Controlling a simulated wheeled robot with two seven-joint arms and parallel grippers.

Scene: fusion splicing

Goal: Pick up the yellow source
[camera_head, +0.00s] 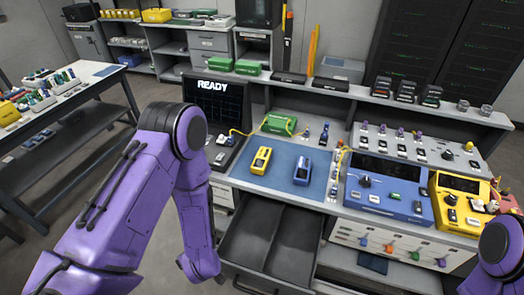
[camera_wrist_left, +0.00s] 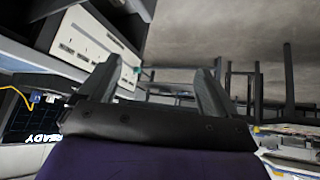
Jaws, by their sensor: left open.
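A small yellow handheld device (camera_head: 261,160), which looks like the yellow source, lies on the blue mat (camera_head: 228,158) on the workbench. A similar blue handheld device (camera_head: 302,170) lies to its right. My left arm hangs in front of the bench, left of the open drawer. In the left wrist view my left gripper (camera_wrist_left: 158,68) is open and empty, its two fingers spread apart. It is away from the yellow device, which I cannot make out in that view. My right arm shows only at the right edge, and its gripper is out of view.
An open, empty-looking drawer (camera_head: 243,243) juts out below the mat. A screen reading READY (camera_head: 213,103) stands at left, and a green box (camera_head: 280,123) with a yellow cable sits behind the mat. Blue (camera_head: 388,200) and yellow (camera_head: 460,205) instrument boxes stand at right.

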